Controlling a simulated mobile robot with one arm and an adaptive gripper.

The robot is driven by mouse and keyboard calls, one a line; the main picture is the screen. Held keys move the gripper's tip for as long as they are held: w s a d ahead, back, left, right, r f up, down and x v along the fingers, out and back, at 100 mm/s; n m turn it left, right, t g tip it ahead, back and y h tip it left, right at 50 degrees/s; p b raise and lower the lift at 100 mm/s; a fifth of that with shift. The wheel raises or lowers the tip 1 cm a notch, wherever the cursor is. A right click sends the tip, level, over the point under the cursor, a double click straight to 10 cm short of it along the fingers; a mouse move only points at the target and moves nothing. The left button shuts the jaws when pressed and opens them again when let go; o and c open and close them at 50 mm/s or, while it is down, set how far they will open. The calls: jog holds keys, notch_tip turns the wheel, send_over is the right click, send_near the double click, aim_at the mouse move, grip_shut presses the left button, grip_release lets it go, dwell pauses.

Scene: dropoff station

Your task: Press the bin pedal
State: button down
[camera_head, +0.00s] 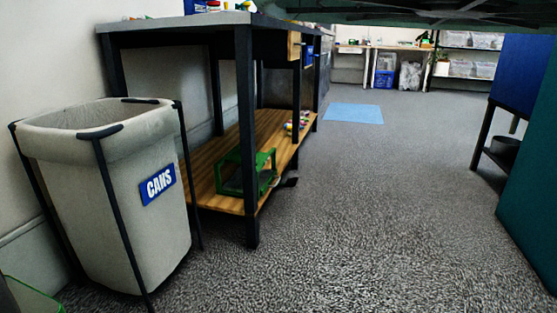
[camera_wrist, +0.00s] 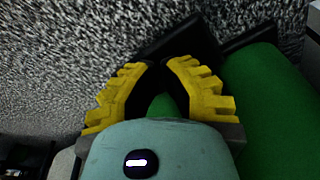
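In the wrist view my gripper (camera_wrist: 157,66) shows two yellow ridged fingers with dark inner pads. The fingers lean inward and their tips come together, with nothing seen held between them. A black flat piece (camera_wrist: 190,35), which looks like a pedal, lies just beyond the fingertips. I cannot tell whether the tips touch it. A rounded green body (camera_wrist: 268,105), perhaps the bin, stands close to the right of my gripper, with a black edge at its top. In the head view neither my gripper nor a pedal shows.
A grey bin marked CANS (camera_head: 115,195) stands at the left in a black frame. Beside it is a dark workbench (camera_head: 245,150) with a wooden lower shelf holding a green crate (camera_head: 232,185). A blue mat (camera_head: 353,113) lies farther back. The carpet (camera_head: 370,210) in the middle is clear.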

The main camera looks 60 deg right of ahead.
jog(key=shift+r+p, duration=2.8)
jog(key=shift+r, duration=0.3)
